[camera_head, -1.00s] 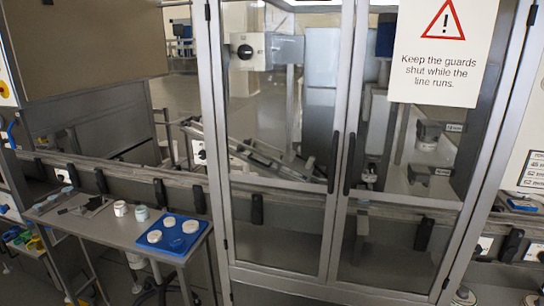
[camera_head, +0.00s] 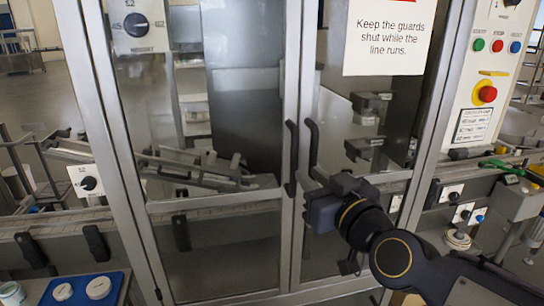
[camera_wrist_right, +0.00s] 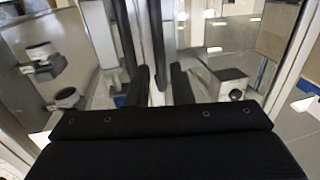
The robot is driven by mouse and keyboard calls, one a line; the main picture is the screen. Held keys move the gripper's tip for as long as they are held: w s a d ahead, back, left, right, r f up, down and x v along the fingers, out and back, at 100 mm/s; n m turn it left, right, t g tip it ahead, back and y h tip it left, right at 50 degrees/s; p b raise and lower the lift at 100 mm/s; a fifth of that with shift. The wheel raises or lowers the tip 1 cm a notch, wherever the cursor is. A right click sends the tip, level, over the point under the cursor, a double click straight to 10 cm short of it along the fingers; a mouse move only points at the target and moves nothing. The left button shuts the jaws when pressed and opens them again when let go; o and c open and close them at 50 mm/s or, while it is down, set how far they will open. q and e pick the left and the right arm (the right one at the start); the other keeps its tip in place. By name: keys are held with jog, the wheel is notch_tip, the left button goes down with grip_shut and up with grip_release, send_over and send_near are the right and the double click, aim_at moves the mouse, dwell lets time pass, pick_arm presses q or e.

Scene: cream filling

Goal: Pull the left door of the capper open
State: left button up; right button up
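The capper's left door (camera_head: 215,240) is a glass panel in a grey frame, flush with the right door (camera_head: 335,235). Both look shut. The left door's black handle (camera_head: 291,160) and the right door's handle (camera_head: 311,145) stand side by side at the middle posts. My right gripper (camera_head: 308,190) is at the lower ends of the handles. In the right wrist view its two fingers (camera_wrist_right: 160,88) are apart, with a dark upright handle (camera_wrist_right: 155,40) lined up with the gap. I cannot tell whether they touch it. My left gripper is out of view.
A warning sign (camera_head: 388,35) hangs on the right door. A control panel with a red stop button (camera_head: 487,94) is to the right. A conveyor rail (camera_head: 70,225) runs across the front. A blue tray (camera_head: 118,280) with white lids is at lower left.

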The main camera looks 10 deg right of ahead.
aim_at(296, 162)
jog(key=x, duration=0.7)
jog(key=shift+w, duration=0.3)
grip_shut()
